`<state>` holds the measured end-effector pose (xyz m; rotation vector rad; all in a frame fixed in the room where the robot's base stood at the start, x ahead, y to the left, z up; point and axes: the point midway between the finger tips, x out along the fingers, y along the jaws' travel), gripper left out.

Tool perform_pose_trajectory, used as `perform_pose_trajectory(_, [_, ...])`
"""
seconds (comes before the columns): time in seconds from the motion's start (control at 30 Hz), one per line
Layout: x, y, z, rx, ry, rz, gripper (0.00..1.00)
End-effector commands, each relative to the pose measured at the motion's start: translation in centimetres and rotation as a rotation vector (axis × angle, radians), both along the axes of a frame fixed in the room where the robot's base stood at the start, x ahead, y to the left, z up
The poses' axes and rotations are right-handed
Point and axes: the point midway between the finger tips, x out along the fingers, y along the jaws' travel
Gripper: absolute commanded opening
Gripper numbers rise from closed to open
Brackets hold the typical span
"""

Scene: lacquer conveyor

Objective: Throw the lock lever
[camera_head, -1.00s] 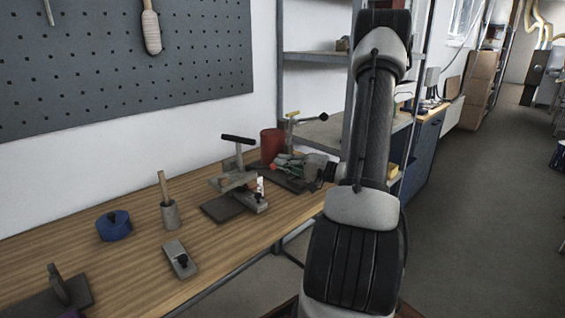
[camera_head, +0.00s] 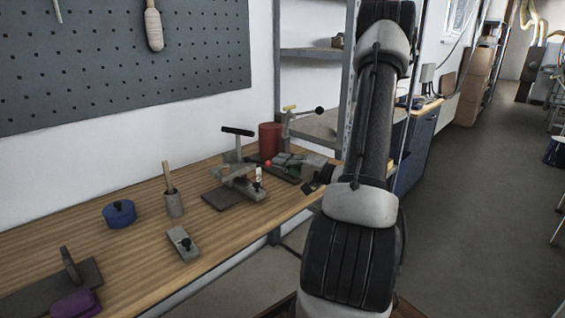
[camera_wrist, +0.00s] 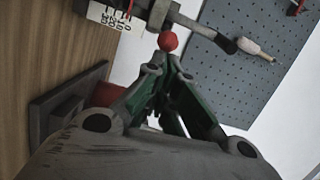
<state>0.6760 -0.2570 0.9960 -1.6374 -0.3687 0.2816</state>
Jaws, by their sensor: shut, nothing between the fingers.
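A small red ball knob (camera_head: 268,163) sits at the tips of my gripper (camera_head: 276,161) on the bench's far part. In the wrist view the red knob (camera_wrist: 168,42) is just beyond the closed fingertips (camera_wrist: 160,60); I cannot tell if they touch it. My gripper is shut with nothing held. Beside it stands a grey fixture (camera_head: 240,182) with a black T-handle (camera_head: 238,131) and a small white-topped part (camera_head: 258,174). Which part is the lock lever is not clear; the knob's shaft is mostly hidden.
A red cylinder (camera_head: 270,138) and a clamp with a black ball handle (camera_head: 319,110) stand behind my gripper. A blue round tin (camera_head: 119,214), a grey cup with a stick (camera_head: 173,203), a grey block (camera_head: 183,243) and a purple block (camera_head: 75,304) are on the wooden bench.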

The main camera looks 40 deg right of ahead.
Motion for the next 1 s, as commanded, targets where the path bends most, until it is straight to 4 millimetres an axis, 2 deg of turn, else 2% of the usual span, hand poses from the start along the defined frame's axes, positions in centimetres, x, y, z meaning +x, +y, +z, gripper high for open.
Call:
perform_pose_trajectory(0.6, [-0.1,0.4,-0.1,0.005,0.004,0.014,0.00])
perform_pose_trajectory(0.73, [0.3,-0.7,0.0,0.002,0.002,0.014,0.00])
perform_pose_trajectory(0.87, [1.1,-2.8,0.3,0.000,0.001,0.015,0.00])
perform_pose_trajectory(1.0, [-2.4,-3.1,0.2,0.005,0.002,0.009,0.00])
